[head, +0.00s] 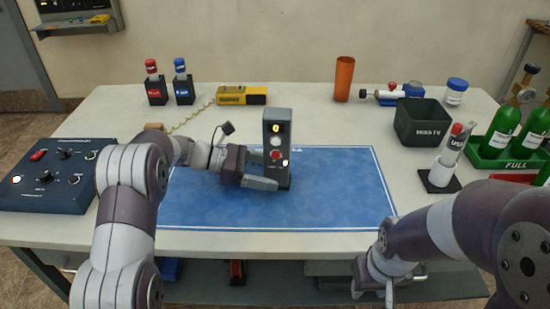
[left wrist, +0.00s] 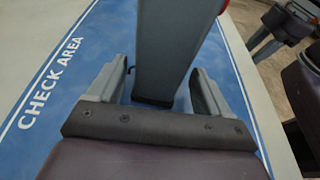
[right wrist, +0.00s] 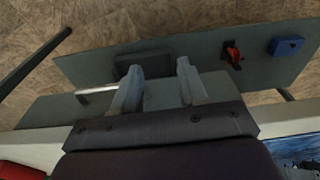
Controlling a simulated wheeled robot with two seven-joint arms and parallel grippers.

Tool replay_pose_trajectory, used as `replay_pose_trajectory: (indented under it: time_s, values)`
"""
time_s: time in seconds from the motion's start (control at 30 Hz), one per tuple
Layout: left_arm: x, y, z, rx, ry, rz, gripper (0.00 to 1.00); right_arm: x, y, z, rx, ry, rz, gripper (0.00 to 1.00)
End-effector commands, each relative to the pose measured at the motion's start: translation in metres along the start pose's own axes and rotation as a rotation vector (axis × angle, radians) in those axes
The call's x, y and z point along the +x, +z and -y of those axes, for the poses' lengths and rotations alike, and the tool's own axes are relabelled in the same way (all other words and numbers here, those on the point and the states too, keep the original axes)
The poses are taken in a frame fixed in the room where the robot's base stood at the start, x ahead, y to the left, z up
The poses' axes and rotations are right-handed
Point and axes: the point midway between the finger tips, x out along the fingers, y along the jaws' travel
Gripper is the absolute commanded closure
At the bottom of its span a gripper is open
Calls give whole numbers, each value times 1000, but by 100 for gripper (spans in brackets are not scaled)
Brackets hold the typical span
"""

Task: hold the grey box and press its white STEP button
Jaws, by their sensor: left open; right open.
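The grey box (head: 284,178) stands upright on the blue mat (head: 340,200). Its face has a lit display, a round white button (head: 275,141), a red button (head: 276,155) below it and a small lit switch lower right. My left gripper (head: 268,176) is open low around the box; in the left wrist view the box (left wrist: 168,45) is between the fingers (left wrist: 157,85), with visible gaps on both sides. The box's front face is hidden there. My right gripper (head: 390,290) is open and empty, low at the table's front edge; its fingers (right wrist: 158,80) show in the right wrist view.
A blue control panel (head: 55,190) lies at the left. A yellow device (head: 241,95) with a coiled cord is behind the mat. The dark WASTE bin (head: 422,122), syringe-like holder (head: 440,180) and green bottles (head: 503,128) stand at the right. The mat's right half is clear.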

Motion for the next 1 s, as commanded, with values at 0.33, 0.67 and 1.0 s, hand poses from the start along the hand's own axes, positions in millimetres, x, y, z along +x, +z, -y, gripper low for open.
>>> replay_pose_trajectory:
  time_s: [0.33,0.67,1.0]
  values:
    - [15,1,0,0,1,1,21,12,1,0,0,0,-1,57]
    - [15,1,0,0,1,1,62,12,1,0,0,0,-1,57]
    - [15,1,0,0,1,1,62,12,1,0,0,0,-1,57]
